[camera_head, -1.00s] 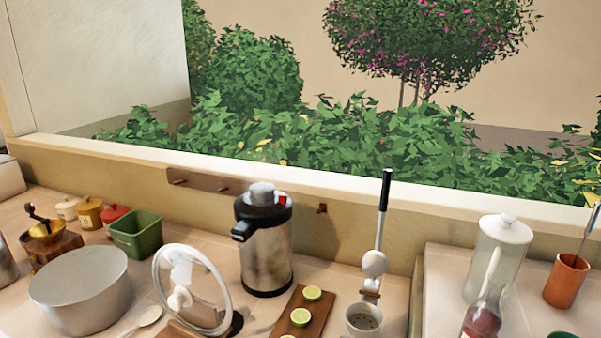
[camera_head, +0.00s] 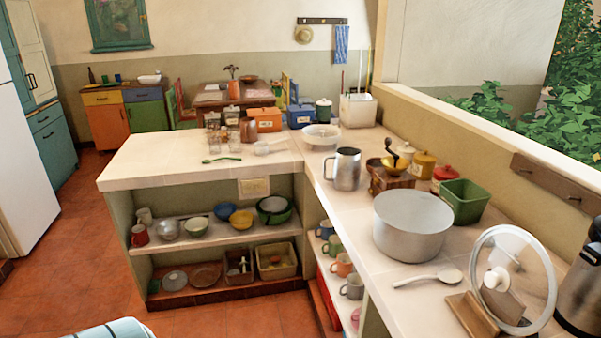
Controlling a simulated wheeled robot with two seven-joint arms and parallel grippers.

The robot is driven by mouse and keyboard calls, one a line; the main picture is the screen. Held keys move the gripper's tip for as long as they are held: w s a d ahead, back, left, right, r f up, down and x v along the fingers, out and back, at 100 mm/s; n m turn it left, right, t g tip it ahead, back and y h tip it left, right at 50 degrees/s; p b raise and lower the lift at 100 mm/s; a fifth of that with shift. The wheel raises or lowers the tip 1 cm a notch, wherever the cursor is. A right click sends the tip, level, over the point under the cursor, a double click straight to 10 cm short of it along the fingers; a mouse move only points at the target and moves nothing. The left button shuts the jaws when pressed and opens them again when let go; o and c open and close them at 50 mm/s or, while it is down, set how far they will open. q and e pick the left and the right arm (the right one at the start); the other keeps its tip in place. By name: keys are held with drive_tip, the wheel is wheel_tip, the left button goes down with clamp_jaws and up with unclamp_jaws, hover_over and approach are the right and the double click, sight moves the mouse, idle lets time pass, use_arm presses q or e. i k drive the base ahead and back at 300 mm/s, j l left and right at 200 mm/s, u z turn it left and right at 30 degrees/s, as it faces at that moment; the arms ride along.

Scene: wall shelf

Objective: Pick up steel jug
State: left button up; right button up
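The steel jug (camera_head: 346,169) is a shiny metal jug with a handle on its left side. It stands upright on the counter (camera_head: 318,182), near the counter's inner corner. A wooden coffee grinder (camera_head: 391,176) stands just right of it, and a large steel pot (camera_head: 412,224) is nearer to me. Neither of my grippers shows in the view.
A glass lid (camera_head: 513,280) stands upright at the front right, with a white spoon (camera_head: 428,278) beside it. A green container (camera_head: 464,201) is by the wall. A white bowl (camera_head: 321,135) stands behind the jug. Shelves with mugs and bowls are below the counter.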

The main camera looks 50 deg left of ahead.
sight(347, 167)
drive_tip(key=k+j+u, duration=0.2)
drive_tip(key=u, duration=0.25)
drive_tip(key=k+j+u, duration=0.2)
drive_tip(key=j+u, duration=0.3)
drive_tip(key=l, duration=0.1)
